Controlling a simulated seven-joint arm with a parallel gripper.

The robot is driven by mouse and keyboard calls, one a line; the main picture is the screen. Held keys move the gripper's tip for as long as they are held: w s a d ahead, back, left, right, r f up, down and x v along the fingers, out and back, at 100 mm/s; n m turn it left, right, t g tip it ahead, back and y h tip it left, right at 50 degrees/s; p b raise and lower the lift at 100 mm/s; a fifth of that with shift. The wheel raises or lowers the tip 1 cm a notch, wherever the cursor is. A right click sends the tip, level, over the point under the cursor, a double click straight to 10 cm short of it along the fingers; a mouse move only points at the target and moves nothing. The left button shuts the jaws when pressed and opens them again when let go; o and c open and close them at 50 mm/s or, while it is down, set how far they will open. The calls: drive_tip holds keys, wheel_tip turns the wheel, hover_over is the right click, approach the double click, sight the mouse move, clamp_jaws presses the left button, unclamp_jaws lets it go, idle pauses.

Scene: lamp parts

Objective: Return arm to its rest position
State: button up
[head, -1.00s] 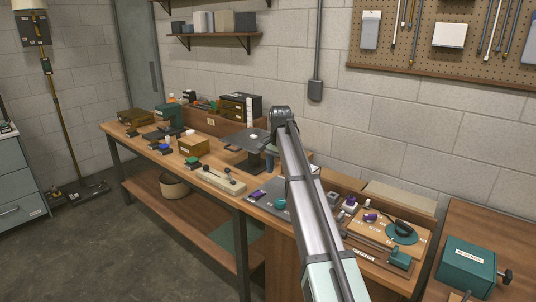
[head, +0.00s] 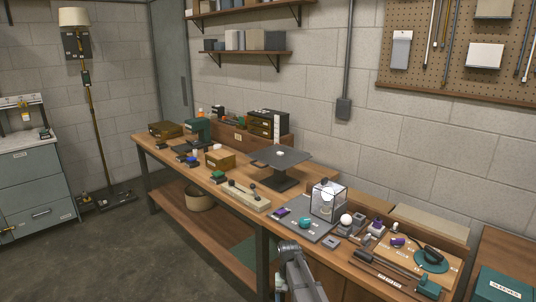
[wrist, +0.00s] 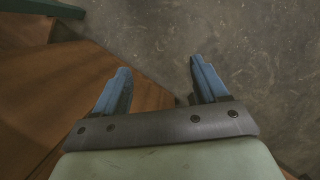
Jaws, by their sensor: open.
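My gripper shows in the wrist view (wrist: 158,82). Its two blue fingers are apart with nothing between them. Below it are the concrete floor (wrist: 240,45) and a brown wooden surface (wrist: 120,85) at the left. In the head view a grey link of my arm stands low at the bottom middle, in front of the workbench; the gripper itself does not show there.
A dark raised stand (head: 281,158) is behind the mat. A wooden board (head: 410,252) with a dark tool lies at the right, near a teal box (head: 503,284). A floor lamp (head: 94,120) stands far left. The floor in front is open.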

drive_tip(key=s+d+f+g, duration=0.1)
drive_tip(key=s+d+f, duration=0.3)
drive_tip(key=s+f, duration=0.9)
drive_tip(key=s+d+f+g, duration=0.2)
drive_tip(key=s+d+f, duration=0.2)
drive_tip(key=s+f, duration=0.9)
drive_tip(key=s+d, duration=0.1)
drive_tip(key=s, duration=1.7)
drive_tip(key=shift+d+r+g, duration=0.15)
drive_tip(key=shift+d+g, duration=0.15)
